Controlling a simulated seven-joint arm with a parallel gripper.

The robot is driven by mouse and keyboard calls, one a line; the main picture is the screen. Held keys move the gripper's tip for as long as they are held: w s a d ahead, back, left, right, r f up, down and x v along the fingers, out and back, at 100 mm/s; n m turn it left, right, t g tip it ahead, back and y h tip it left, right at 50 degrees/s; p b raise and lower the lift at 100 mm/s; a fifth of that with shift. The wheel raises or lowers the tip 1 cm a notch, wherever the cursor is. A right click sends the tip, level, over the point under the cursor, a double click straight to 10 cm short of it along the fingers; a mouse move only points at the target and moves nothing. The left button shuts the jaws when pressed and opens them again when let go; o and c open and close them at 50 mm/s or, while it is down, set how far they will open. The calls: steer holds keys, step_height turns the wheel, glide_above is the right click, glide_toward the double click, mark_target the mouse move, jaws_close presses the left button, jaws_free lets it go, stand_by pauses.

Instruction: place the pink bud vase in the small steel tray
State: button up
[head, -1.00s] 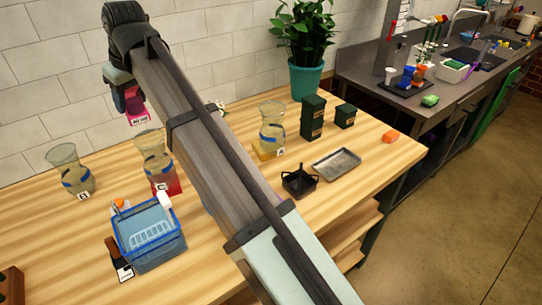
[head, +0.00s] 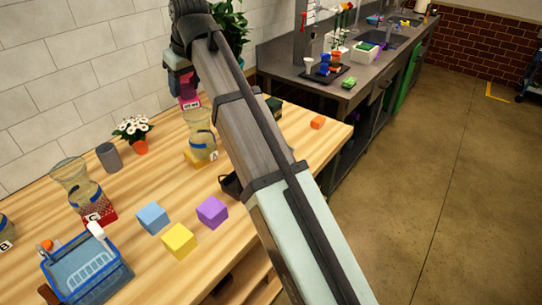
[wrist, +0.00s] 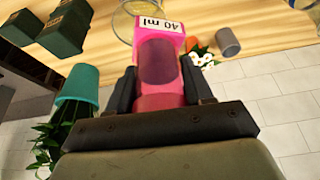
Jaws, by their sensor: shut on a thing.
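The pink bud vase (wrist: 160,97), with a "40 ml" label, is held between the two dark fingers of my gripper (wrist: 160,82) in the wrist view. In the head view the vase (head: 189,102) hangs under my gripper (head: 183,86), raised above the table, near the glass carafe marked A. The small steel tray cannot be seen in either current view; my arm crosses the part of the table where it stood in the earlier head frame.
Carafe A (head: 201,140) and carafe C (head: 75,185) stand on the table. A black square pan (head: 230,186) shows partly beside my arm. Blue (head: 153,218), yellow (head: 180,241) and purple (head: 212,212) cubes, a blue basket (head: 85,268) and a daisy pot (head: 140,147) stand around.

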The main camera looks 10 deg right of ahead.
steer(key=w+d+m+h, duration=0.1)
steer(key=d+m, duration=0.3)
steer(key=d, duration=1.9)
steer(key=shift+t, duration=0.3)
steer(key=shift+w+a+f, duration=0.1)
steer(key=shift+a+f, duration=0.1)
steer(key=shift+f, duration=5.25)
steer(key=shift+a+f, duration=0.15)
steer(key=shift+f, duration=5.25)
steer(key=shift+f+n, duration=0.3)
steer(key=shift+f, duration=0.25)
steer(key=o, duration=1.3)
steer(key=shift+r, duration=0.55)
steer(key=v, duration=1.2)
steer(key=shift+a, duration=0.15)
